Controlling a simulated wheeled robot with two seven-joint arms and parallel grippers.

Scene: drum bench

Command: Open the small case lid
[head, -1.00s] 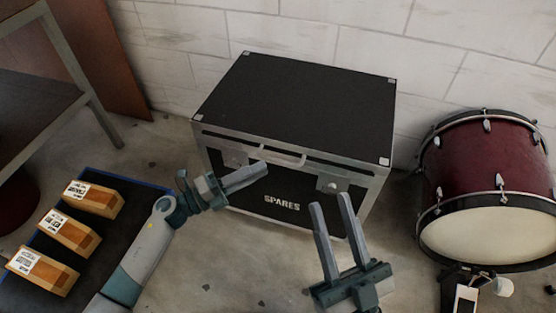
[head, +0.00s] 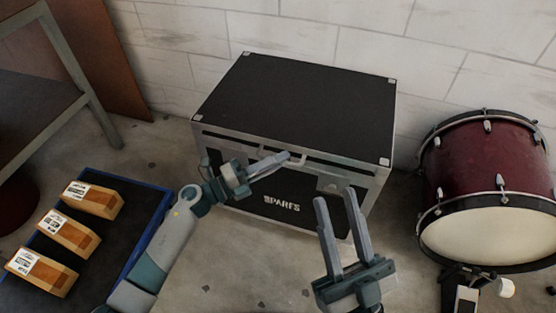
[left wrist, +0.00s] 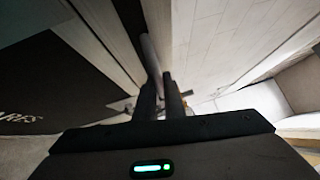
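The black case (head: 296,100) marked SPARES stands on the floor against the wall, its lid (head: 300,95) lying flat and shut. A pale handle (head: 299,160) sits on its front edge. My left gripper (head: 286,161) has its fingertips at this handle and covers part of it. In the left wrist view my left gripper (left wrist: 165,80) shows two dark fingers close together, with a pale bar just beyond the tips. I cannot tell whether they grip it. My right gripper (head: 334,195) is open and empty in front of the case.
A red bass drum (head: 470,165) stands on the right, with a pedal (head: 466,298) in front. On the left, a blue-edged mat or tray (head: 148,243) bears orange-brown boxes (head: 70,233) with white labels. A shelf or bench frame (head: 85,80) is at upper left. Some floor in front is clear.

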